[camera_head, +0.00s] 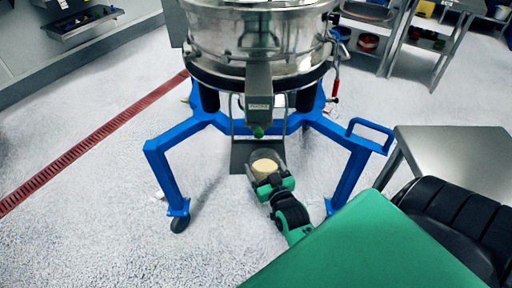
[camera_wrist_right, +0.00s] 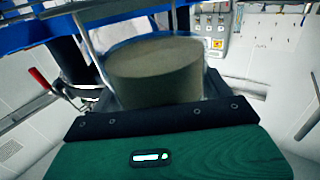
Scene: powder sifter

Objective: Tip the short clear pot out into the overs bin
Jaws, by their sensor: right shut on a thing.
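The short clear pot (camera_head: 265,163) is held low in front of the sifter, with a pale tan load inside. It looks about upright. My right gripper (camera_head: 270,180) is shut on it from the near side. In the right wrist view the clear pot (camera_wrist_right: 155,72) stands just beyond the dark jaw edge of my right gripper (camera_wrist_right: 160,117), with its brownish fill showing through the wall. My left gripper is not in view. I cannot pick out an overs bin for certain.
The steel sifter (camera_head: 262,40) stands on a blue wheeled frame (camera_head: 168,180), whose legs flank my right gripper. A dark plate (camera_head: 240,155) lies behind the pot. A steel table (camera_head: 455,150) is on the right. Shelves (camera_head: 420,38) stand behind. Open floor lies left.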

